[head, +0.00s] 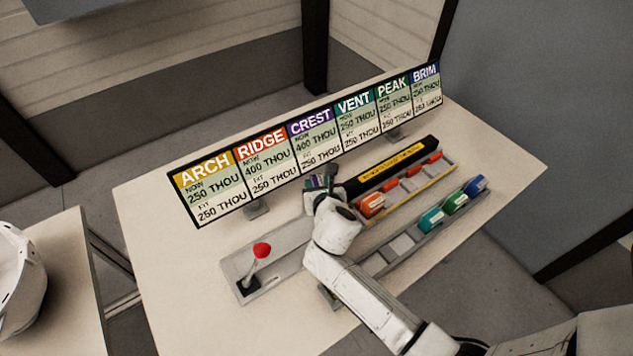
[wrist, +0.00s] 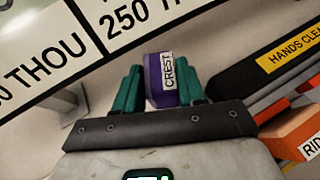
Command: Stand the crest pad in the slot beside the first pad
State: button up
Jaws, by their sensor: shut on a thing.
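The purple crest pad (wrist: 158,78), with a white CREST label, stands between the two teal fingers of my gripper (wrist: 160,88) in the wrist view. My gripper (head: 318,183) is shut on it, below the sign board and at the left end of the black bar in the head view. The orange ridge pad (head: 371,204) sits at the near left of the slotted fixture (head: 405,200). It also shows at the right edge of the wrist view (wrist: 290,138). My arm hides part of the fixture's left end.
A black bar with a yellow label (head: 392,159) runs behind the fixture. A front tray (head: 375,262) holds teal (head: 432,220), green (head: 455,203) and blue (head: 476,186) pads. A red-knobbed lever (head: 261,250) stands left of my arm. The sign board (head: 300,140) stands behind.

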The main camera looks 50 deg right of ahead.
jog(key=v, duration=1.3)
jog(key=shift+f, duration=0.2)
jog(key=shift+s, duration=0.15)
